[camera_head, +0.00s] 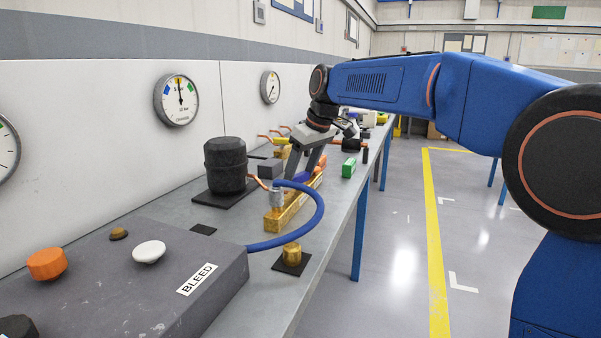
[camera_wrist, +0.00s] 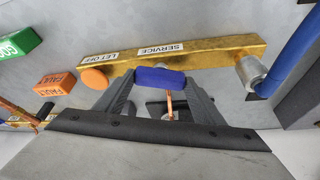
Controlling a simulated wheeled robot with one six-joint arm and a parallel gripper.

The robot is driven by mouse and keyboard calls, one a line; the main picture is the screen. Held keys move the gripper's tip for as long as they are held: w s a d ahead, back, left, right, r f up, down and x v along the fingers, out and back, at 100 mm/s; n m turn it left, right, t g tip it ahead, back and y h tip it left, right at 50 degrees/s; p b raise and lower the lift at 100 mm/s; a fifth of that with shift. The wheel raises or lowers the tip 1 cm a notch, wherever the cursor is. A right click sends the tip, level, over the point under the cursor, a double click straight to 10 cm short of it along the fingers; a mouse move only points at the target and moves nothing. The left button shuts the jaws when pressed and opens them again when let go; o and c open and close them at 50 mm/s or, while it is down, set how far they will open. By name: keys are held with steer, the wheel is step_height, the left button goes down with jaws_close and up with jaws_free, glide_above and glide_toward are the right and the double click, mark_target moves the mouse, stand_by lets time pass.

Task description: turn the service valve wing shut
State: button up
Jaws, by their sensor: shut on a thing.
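The brass bar (camera_head: 287,217) lies on the bench, and its SERVICE and LET OFF labels show in the wrist view (camera_wrist: 220,44). The service valve wing is blue (camera_wrist: 160,78) and sits by the SERVICE label, its length running roughly along the bar. My gripper (camera_wrist: 160,82) has its two fingers at the ends of the wing and is shut on it. In the head view my gripper (camera_head: 303,172) reaches down over the far part of the bar, and the blue wing (camera_head: 301,177) shows only partly between the fingers. An orange knob (camera_wrist: 95,78) is beside the LET OFF label.
A blue hose (camera_head: 318,215) loops from the bar's near end fitting (camera_head: 277,196). A black compressor (camera_head: 228,165) stands left of the bar. A green block (camera_head: 349,168) is to the right. An orange FAULT block (camera_wrist: 54,84) lies near the bar. The BLEED panel (camera_head: 130,280) is in front.

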steer(key=m+t+h, duration=0.1)
steer(key=m, duration=0.2)
steer(key=shift+s+a+m, duration=0.1)
steer(key=shift+m, duration=0.3)
steer(key=m+h, duration=0.1)
steer(key=m, duration=0.2)
steer(key=shift+a+m+t, duration=0.15)
steer(key=shift+m+t, duration=0.15)
steer(key=m+h, duration=0.1)
steer(key=m, duration=0.2)
steer(key=shift+a+m+h, duration=0.1)
steer(key=shift+m+h, duration=0.2)
steer(key=shift+h, duration=0.1)
steer(key=shift+m+h, duration=0.6)
steer(key=shift+m, duration=1)
steer(key=o, duration=1.1)
steer(key=shift+c, duration=0.2)
steer(key=shift+a, duration=0.1)
steer(key=v, duration=1.7)
steer(key=shift+r, duration=0.25)
